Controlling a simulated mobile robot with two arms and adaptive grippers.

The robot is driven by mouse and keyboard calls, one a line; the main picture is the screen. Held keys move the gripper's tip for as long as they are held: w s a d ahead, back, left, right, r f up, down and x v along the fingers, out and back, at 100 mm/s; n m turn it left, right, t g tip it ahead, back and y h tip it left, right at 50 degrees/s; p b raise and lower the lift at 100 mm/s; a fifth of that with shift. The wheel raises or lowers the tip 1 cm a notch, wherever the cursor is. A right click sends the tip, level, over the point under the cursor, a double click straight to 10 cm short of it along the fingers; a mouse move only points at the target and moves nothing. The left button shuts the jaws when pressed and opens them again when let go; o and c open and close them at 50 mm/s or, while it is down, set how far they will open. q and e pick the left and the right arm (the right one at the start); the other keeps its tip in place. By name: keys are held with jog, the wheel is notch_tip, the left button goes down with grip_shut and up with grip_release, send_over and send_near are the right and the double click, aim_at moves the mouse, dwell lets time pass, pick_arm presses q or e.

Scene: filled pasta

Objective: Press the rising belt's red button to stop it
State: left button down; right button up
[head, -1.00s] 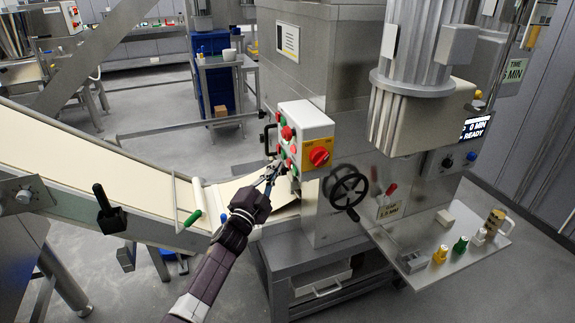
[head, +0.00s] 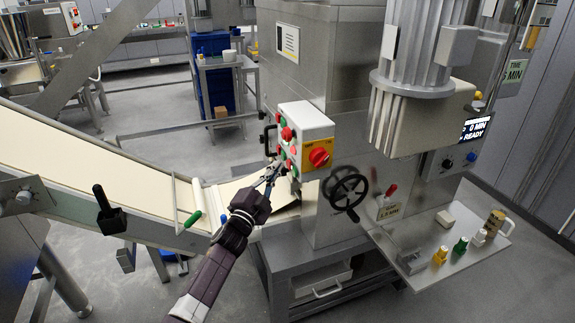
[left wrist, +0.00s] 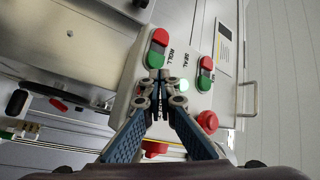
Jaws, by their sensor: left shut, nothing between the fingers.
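The rising belt (head: 95,165) slopes at the left of the head view, its right end beside the machine. A white control box (head: 305,118) on the machine carries red and green buttons and a red rotary switch (head: 319,157) on yellow. My left gripper (head: 275,168) is shut and empty, its tips close to the box's lower left buttons. In the left wrist view the closed fingertips (left wrist: 160,80) lie over the box face, near a red button (left wrist: 160,36) and green button (left wrist: 155,60) by "ROLL". "SEAL" marks another pair. I cannot tell contact or see the belt's label. My right gripper is out of view.
A black handwheel (head: 345,188) stands out right of the box. A side shelf (head: 455,250) holds small coloured items and a mug. A bar handle (head: 267,138) is left of the box. A green-handled tool (head: 193,219) lies by the belt.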

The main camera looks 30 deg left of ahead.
pick_arm(q)
jog(key=shift+w+d, duration=0.1)
jog(key=shift+w, duration=0.05)
jog(key=shift+w+d, duration=0.2)
jog(key=shift+w+d+b, duration=0.25)
jog(key=shift+w+b, duration=0.05)
jog(key=shift+b, duration=0.1)
dwell(0.9)
dwell(0.3)
jog(key=shift+s+a+p, duration=0.3)
jog(key=shift+s+a, duration=0.2)
jog(key=shift+s, duration=0.15)
jog(key=s+a+p, duration=0.1)
jog(key=s+a, duration=0.2)
jog(key=shift+s+a, duration=0.15)
jog(key=shift+s, duration=0.25)
